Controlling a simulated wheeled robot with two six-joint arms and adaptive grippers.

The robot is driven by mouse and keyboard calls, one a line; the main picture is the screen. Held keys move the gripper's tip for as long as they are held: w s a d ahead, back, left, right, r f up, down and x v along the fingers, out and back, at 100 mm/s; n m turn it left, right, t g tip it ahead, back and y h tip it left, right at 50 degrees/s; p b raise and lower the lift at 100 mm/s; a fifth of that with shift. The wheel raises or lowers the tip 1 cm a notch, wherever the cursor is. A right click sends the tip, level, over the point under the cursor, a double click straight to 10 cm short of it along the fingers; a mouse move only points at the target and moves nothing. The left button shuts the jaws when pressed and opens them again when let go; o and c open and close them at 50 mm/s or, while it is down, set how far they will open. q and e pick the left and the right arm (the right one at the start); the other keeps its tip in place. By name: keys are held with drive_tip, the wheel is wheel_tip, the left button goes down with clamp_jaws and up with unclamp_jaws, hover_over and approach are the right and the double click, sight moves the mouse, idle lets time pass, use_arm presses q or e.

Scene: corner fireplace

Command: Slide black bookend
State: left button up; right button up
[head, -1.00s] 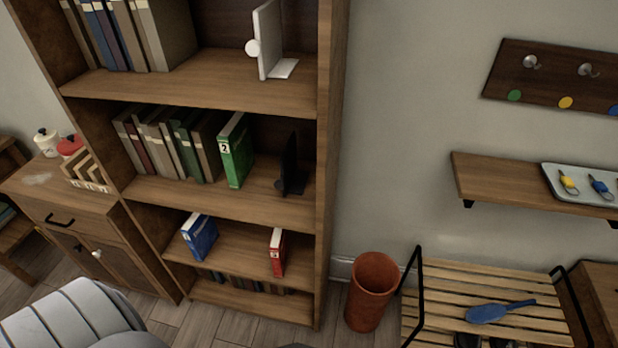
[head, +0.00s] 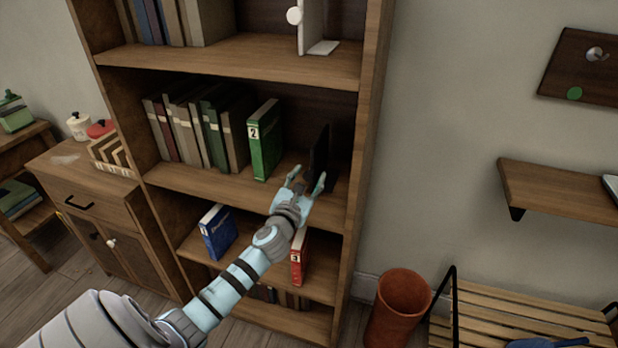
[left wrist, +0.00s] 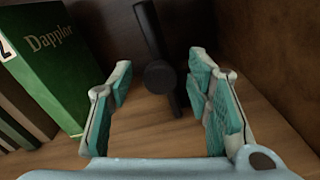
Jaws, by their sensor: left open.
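The black bookend (head: 319,150) stands upright on the middle shelf of the bookcase, right of the green book marked 2 (head: 265,141), with a gap between them. In the left wrist view, the bookend (left wrist: 158,75) shows edge-on with a round knob facing me. My left gripper (head: 306,180) is open at the front of that shelf. Its fingers (left wrist: 165,100) point at the bookend, which lies beyond and between them, apparently untouched. The green book (left wrist: 45,65) is left of the fingers. My right gripper is not in view.
Several books (head: 190,130) lean left of the green book. The shelf above holds a white bookend (head: 312,28). Below are a blue book (head: 217,231) and a red book (head: 298,258). The bookcase's side panel (head: 367,130) bounds the right. A terracotta bin (head: 399,305) stands on the floor.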

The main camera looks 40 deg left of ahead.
use_arm(q)
drive_tip(key=shift+x, duration=0.85)
clamp_jaws()
